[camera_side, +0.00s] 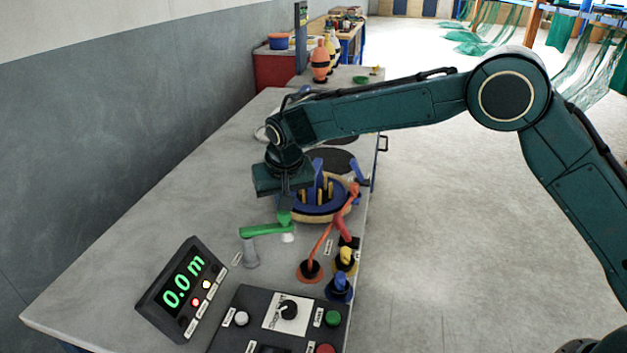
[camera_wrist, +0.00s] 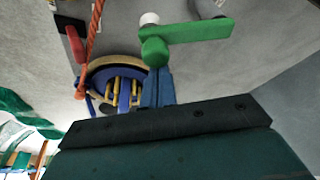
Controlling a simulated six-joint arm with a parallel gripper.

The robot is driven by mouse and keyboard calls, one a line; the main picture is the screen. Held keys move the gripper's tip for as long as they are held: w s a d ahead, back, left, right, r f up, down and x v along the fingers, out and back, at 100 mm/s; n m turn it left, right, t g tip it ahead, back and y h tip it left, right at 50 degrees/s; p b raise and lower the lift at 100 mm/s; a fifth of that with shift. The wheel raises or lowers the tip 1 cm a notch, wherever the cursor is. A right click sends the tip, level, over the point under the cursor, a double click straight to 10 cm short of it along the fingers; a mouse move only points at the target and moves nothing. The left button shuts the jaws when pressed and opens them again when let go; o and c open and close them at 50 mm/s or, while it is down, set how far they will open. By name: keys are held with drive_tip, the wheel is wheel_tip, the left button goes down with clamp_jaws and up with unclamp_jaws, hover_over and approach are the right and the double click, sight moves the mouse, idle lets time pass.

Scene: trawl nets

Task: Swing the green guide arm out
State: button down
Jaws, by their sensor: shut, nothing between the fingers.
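The green guide arm (camera_side: 264,230) lies over the bench on a short grey post (camera_side: 250,256) at its left end. Its right end carries an upright green knob, directly under my gripper (camera_side: 285,208). In the wrist view the green arm (camera_wrist: 200,32) runs from the knob (camera_wrist: 154,52) toward the upper right. My gripper's blue fingers (camera_wrist: 157,78) are together with nothing between them, their tips at or very near the knob. I cannot tell whether they touch it. A small white piece (camera_side: 287,238) sits below the arm's knob end.
A round blue and tan drum (camera_side: 318,214) with yellow pegs stands just behind the arm. An orange-red rope (camera_side: 320,245) runs beside it to the right. Yellow and blue knobs (camera_side: 339,288) stand at the right edge. A display (camera_side: 182,286) reading 0.0 m and a control panel are in front.

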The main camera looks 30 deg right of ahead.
sight(285, 219)
drive_tip(key=s+m, duration=0.1)
drive_tip(key=s+m+h, duration=0.1)
drive_tip(key=shift+a+m, duration=0.3)
drive_tip(key=shift+m, duration=0.1)
drive_tip(key=s+m, duration=0.1)
drive_tip(key=a+m, duration=0.1)
drive_tip(key=shift+s+m+g+h, duration=0.4)
drive_tip(key=shift+s+a+m+g+h, duration=0.4)
drive_tip(key=shift+s+a+m, duration=0.7)
drive_tip(key=shift+m, duration=0.5)
drive_tip(key=shift+a+r, duration=0.1)
drive_tip(key=shift+r, duration=0.05)
drive_tip(key=v, duration=0.7)
